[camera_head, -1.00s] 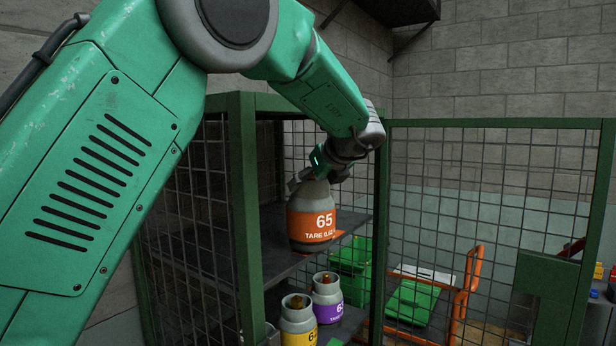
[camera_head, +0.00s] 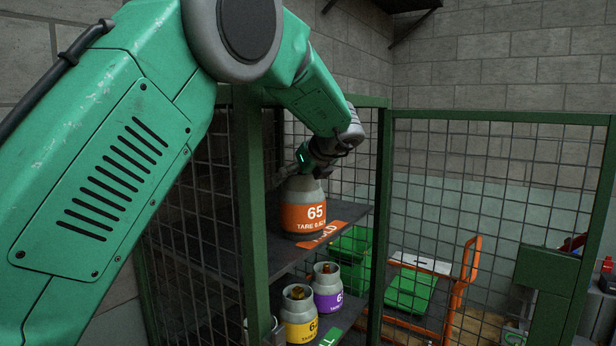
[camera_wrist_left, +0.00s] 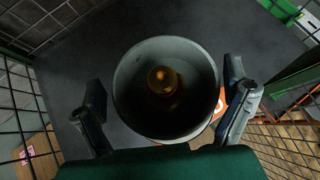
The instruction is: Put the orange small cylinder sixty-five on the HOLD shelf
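The orange-banded grey cylinder 65 (camera_head: 304,212) stands upright on the upper shelf (camera_head: 290,252) of the green cage. Its base is beside the orange HOLD label (camera_head: 324,235), which it partly covers. My left gripper (camera_head: 305,170) is at the cylinder's top. In the left wrist view, the open collar of the cylinder (camera_wrist_left: 132,85) with a brass valve inside lies between the two fingers (camera_wrist_left: 165,105). Narrow gaps show between fingers and collar, so the gripper looks open. A bit of the orange label (camera_wrist_left: 221,103) shows behind the collar. My right gripper is not in view.
A purple-banded cylinder (camera_head: 326,289) and a yellow-banded cylinder (camera_head: 298,314) stand on the lower shelf with a green label (camera_head: 329,338). The cage post (camera_head: 250,220) is close to my left arm. The mesh door (camera_head: 480,190) stands open at right, before an orange trolley (camera_head: 467,275).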

